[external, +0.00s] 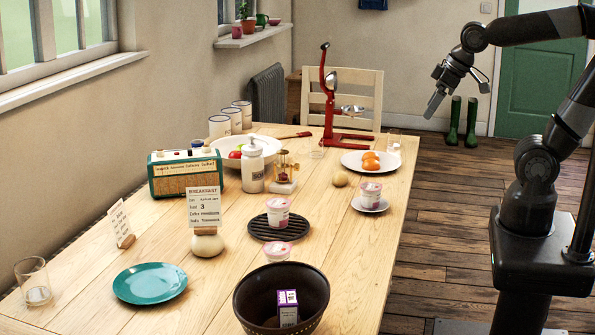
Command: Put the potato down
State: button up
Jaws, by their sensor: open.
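A small pale tan round thing (340,179), which looks like the potato, rests on the wooden table (345,235) left of the white plate with orange fruit. My gripper (458,95) is in the air at the upper right, beyond the table's right edge. Its fingers are spread and I see nothing between them. It is well apart from the potato and above table height.
The plate of orange fruit (371,162), a glass (394,142) and a red press (335,115) stand near the potato. Yoghurt cups, a black trivet (262,234), a dark colander (281,285) and a teal plate (150,283) are nearer the front. The table's right-front strip is clear.

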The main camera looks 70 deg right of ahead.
jog(key=shift+n+y, duration=0.3)
jog(key=s, duration=0.1)
jog(key=s+a, duration=0.1)
jog(key=s, duration=0.2)
jog(key=shift+s+a, duration=0.4)
dwell(0.6)
